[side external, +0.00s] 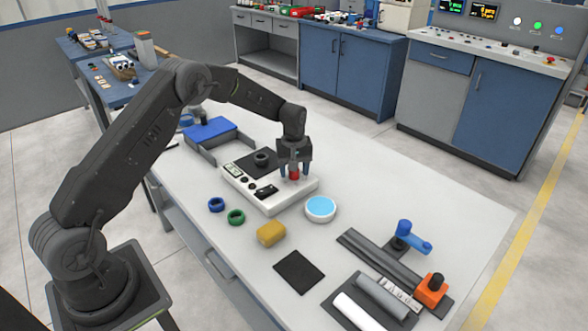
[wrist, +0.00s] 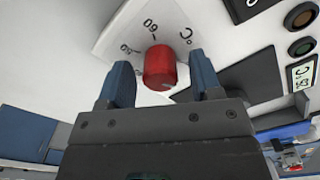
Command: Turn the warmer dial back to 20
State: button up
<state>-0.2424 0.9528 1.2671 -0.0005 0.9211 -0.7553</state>
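The red warmer dial (wrist: 160,68) sits between the two blue fingers of my gripper (wrist: 162,82) in the wrist view. A gap shows on both sides of the dial, so the fingers are apart from it. In the side view my gripper (side external: 293,172) points down over the red dial (side external: 294,175) on the white warmer unit (side external: 272,207). The unit also carries a small display (wrist: 303,75), partly readable as a °C value.
A yellow block (side external: 271,233), a black pad (side external: 299,272) and a rail fixture with an orange block (side external: 433,290) are nearer the front.

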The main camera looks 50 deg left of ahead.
jog(key=shift+r, duration=0.1)
notch_tip(320, 180, up, 14)
dwell(0.6)
jog(key=s+d+r+m+t, duration=0.3)
jog(key=s+d+r+m, duration=0.35)
jog(key=s+r, duration=0.7)
jog(key=s+d+f+m+t, duration=0.1)
jog(key=s+d+m, duration=0.1)
jog(key=s, duration=0.8)
jog(key=s+d+f+m+t, duration=0.1)
jog(key=s+d+m, duration=0.2)
jog(key=s, duration=0.7)
jog(key=shift+s+d+f+t, duration=0.15)
jog(key=shift+s+d+t, duration=0.15)
jog(key=shift+d, duration=0.65)
